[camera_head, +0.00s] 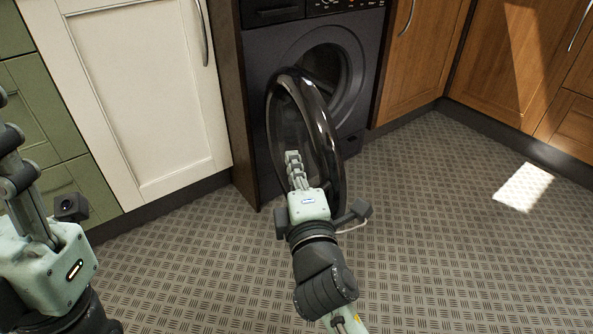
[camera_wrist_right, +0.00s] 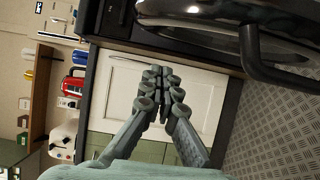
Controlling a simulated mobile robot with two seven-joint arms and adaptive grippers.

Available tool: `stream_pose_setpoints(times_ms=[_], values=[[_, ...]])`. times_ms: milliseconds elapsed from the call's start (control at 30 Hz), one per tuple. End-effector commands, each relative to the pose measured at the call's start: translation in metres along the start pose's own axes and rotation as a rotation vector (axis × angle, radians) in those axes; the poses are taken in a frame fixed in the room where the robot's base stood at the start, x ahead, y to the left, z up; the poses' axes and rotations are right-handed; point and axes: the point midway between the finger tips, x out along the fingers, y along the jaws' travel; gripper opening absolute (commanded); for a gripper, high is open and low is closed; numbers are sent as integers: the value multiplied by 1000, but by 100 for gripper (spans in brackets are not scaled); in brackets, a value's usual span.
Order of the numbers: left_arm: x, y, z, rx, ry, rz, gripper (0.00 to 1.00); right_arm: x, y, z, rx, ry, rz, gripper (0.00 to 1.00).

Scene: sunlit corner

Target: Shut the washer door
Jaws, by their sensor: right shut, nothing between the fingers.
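The dark grey washer (camera_head: 268,62) stands between the cabinets, its round drum opening (camera_head: 325,68) uncovered. Its glossy dark round door (camera_head: 332,135) stands open, swung out toward me. My right gripper (camera_head: 292,155) is shut and empty; in the head view its fingers overlap the left part of the door. In the right wrist view the shut fingertips (camera_wrist_right: 162,74) show with nothing between them, and the door's curved rim (camera_wrist_right: 250,50) lies to their right. I cannot tell whether the gripper touches the door. My left gripper (camera_head: 10,145) is at the left edge, partly cut off, away from the washer.
A white cabinet door (camera_head: 135,85) and green drawers (camera_head: 50,115) are left of the washer. Wooden cabinets (camera_head: 425,50) are to its right. The patterned floor (camera_head: 450,240) is clear on the right. A red appliance (camera_wrist_right: 73,84) shows in the right wrist view.

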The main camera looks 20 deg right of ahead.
Motion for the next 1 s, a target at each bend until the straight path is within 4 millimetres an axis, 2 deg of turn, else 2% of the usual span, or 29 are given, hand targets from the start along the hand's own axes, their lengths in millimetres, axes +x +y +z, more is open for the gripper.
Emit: stream_pose_setpoints(times_ms=[33,233,300,500,1000], values=[[1,0,0,-1,-3,-5,36,13,3,0,-2,0,4,0],[-1,0,-1,-1,-7,-10,36,54,2,0,0,1,4,0],[0,0,-1,-1,-8,-12,36,54,0,15,-4,0,0,0],[-1,-1,-1,-2,-11,-16,36,58,-1,34,0,2,0,0],[0,-1,-2,-2,-11,-16,36,59,0,40,2,4,0,0]])
